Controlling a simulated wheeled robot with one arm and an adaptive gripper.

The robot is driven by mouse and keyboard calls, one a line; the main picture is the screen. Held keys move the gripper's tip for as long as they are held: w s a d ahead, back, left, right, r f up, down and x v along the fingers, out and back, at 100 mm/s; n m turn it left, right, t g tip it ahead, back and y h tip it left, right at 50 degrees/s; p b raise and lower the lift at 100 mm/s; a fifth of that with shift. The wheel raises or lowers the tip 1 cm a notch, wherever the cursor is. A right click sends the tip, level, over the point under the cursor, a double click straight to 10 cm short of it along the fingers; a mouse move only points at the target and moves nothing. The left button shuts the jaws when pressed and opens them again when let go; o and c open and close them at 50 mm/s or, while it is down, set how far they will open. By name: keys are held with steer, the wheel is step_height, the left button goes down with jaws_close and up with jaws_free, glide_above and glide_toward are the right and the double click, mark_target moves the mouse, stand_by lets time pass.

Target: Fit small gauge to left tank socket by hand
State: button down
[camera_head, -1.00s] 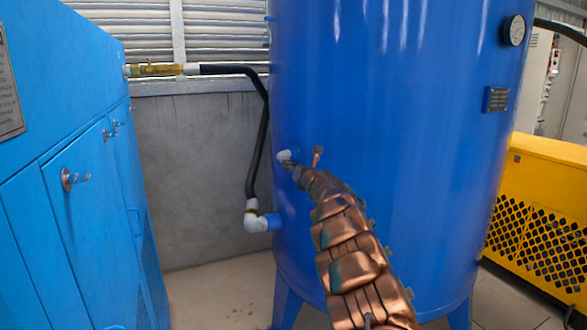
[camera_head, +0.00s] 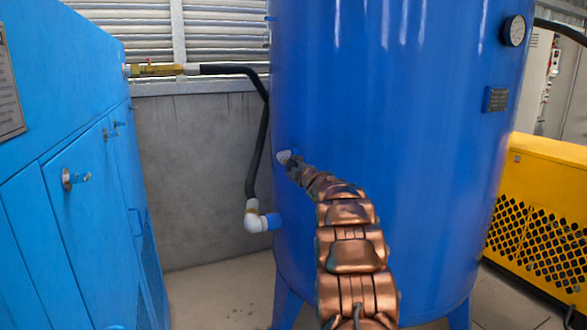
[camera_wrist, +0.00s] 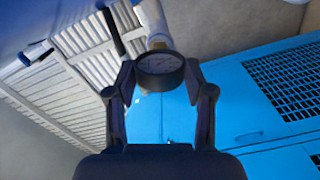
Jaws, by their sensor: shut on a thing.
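The small gauge (camera_wrist: 160,68) is a dark-rimmed round dial with a pale face, held between the two fingertips of my gripper (camera_wrist: 160,75) in the wrist view. A white pipe fitting (camera_wrist: 154,22) shows right behind the gauge, in line with it. The gauge itself is too small or hidden there. I cannot tell whether its stem sits inside the socket.
A lower white elbow (camera_head: 254,216) with a black hose (camera_head: 259,140) is left of the tank. A blue cabinet (camera_head: 75,190) stands at the left, a yellow machine (camera_head: 535,210) at the right. A larger gauge (camera_head: 515,31) is on the tank's upper right.

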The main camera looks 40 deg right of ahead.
steer(key=shift+w+a+m, duration=0.1)
steer(key=shift+m, duration=0.9)
steer(key=c, duration=0.8)
jaws_free()
steer(key=shift+m, duration=0.5)
steer(key=shift+c, duration=0.2)
steer(key=o, duration=0.5)
steer(key=b+v, duration=0.3)
steer(key=v, duration=0.4)
